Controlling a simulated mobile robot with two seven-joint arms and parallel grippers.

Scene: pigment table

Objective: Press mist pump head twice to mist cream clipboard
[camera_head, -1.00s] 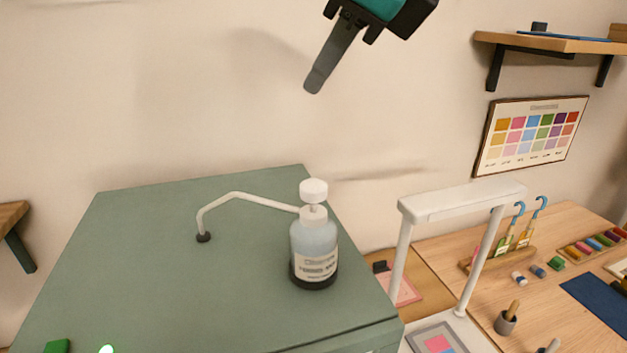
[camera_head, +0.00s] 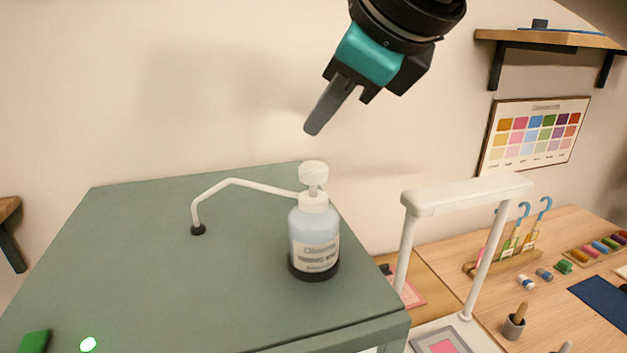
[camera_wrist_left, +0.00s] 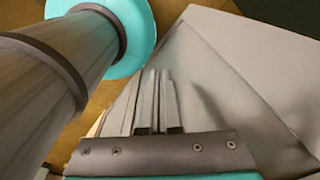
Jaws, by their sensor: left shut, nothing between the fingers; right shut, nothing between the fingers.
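The mist bottle (camera_head: 314,240) stands upright on the green cabinet top, pale with a dark base and a printed label. Its white pump head (camera_head: 313,174) is raised on a short stem. A white tube (camera_head: 235,182) runs left from the bottle's neck and bends down to a dark tip (camera_head: 198,230). My right gripper (camera_head: 312,130) is shut and empty, pointing down just above the pump head, apart from it. My left gripper (camera_wrist_left: 158,102) shows shut and empty in the left wrist view, near a pale panel. I cannot identify a cream clipboard.
The green cabinet top (camera_head: 130,260) is mostly clear, with a green block (camera_head: 33,341) and a glowing light (camera_head: 88,344) at front left. A white frame (camera_head: 468,194) stands right of the cabinet. Beyond it, a wooden table (camera_head: 480,287) holds vials and pigments.

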